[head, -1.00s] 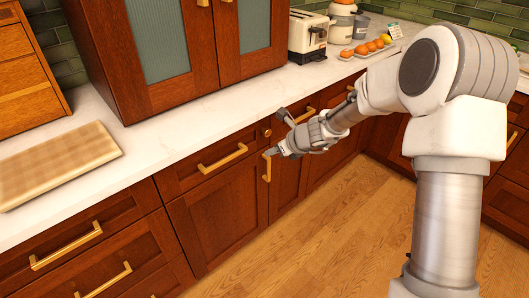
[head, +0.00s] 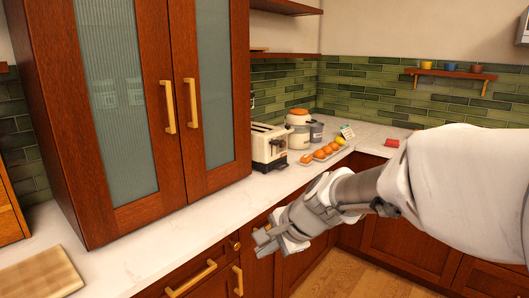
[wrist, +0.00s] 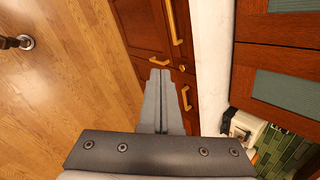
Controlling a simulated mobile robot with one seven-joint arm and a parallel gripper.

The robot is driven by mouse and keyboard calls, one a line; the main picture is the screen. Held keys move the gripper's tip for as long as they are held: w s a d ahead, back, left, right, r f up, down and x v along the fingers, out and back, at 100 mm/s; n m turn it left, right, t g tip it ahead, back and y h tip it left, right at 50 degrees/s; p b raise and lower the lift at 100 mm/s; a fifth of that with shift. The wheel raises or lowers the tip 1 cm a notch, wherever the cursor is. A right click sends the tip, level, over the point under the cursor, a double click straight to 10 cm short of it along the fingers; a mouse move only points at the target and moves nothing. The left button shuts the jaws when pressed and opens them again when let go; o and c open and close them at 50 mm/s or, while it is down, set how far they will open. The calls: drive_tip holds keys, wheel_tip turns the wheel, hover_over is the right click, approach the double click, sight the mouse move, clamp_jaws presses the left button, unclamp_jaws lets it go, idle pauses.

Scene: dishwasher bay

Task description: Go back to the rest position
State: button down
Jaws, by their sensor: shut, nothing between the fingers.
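My gripper (head: 264,240) is in the lower middle of the head view, in front of the wooden base cabinets and near the counter's front edge. In the wrist view my gripper (wrist: 160,73) has its two fingers together with nothing between them. The fingers point towards a cabinet front with brass handles (wrist: 172,58). From these views I cannot tell whether the fingertips touch the cabinet, and no object is held.
A white counter (head: 160,220) runs below a tall glass-door cabinet (head: 150,100). On it are a cutting board (head: 35,275), a toaster (head: 268,148), a tray of orange fruit (head: 320,154) and a red can (head: 392,143). Wooden floor (wrist: 70,100) is open.

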drive_tip(key=s+d+r+n+h+p, duration=0.2)
drive_tip(key=s+d+r+n, duration=0.2)
drive_tip(key=s, duration=0.6)
drive_tip(key=s+d+r+n+h+p, duration=0.3)
drive_tip(key=s+d+r+n, duration=0.2)
drive_tip(key=s+d+n, duration=0.3)
drive_tip(key=shift+s+d+r, duration=0.3)
drive_tip(key=shift+s+d, duration=0.55)
drive_tip(key=shift+d, duration=0.2)
